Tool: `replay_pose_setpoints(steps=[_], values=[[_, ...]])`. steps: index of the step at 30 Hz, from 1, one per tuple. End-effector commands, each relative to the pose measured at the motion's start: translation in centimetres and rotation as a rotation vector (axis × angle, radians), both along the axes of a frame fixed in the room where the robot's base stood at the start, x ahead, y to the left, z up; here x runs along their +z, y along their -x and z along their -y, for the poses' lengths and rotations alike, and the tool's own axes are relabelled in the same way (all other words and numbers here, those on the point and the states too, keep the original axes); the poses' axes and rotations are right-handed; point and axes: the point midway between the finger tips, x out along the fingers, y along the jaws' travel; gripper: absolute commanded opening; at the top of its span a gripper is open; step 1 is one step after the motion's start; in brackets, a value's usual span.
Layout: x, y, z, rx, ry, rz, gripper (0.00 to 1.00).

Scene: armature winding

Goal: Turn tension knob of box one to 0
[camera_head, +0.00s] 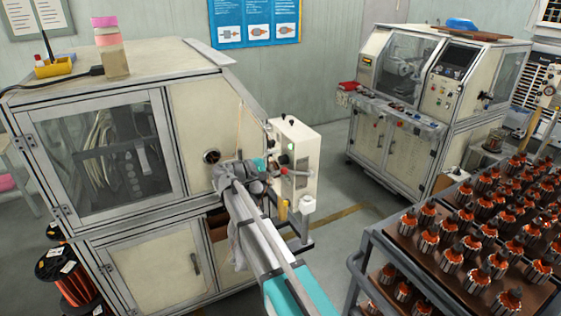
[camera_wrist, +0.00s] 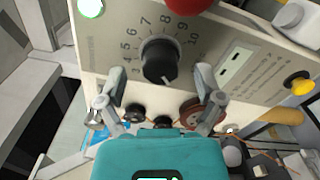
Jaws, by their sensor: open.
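The tension knob (camera_wrist: 159,60) is black and round, on the beige panel of a control box (camera_wrist: 115,28). My gripper (camera_wrist: 161,72) is open, with one grey finger on each side of the knob and a gap to each. I cannot tell how far the fingertips are from the panel. In the head view the box (camera_head: 303,165) stands beside the left machine, and my gripper (camera_head: 272,166) is at its front, hiding part of it.
A red button (camera_wrist: 187,5), a lit green lamp (camera_wrist: 90,7) and a yellow button (camera_wrist: 298,83) sit on the panel near the knob. The left winding machine (camera_head: 190,110) is close to my arm. A rack (camera_head: 375,240) of armatures stands at the right.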

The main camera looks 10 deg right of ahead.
Motion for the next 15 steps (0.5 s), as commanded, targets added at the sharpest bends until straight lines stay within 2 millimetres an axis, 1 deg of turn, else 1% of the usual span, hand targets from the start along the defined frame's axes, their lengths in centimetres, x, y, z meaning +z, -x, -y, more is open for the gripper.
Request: replay_pose_setpoints(steps=[5,15], values=[[0.0,0.5,-2.0,0.003,0.0,0.0,0.86],[0.0,2.0,-7.1,0.004,0.0,0.0,0.86]])
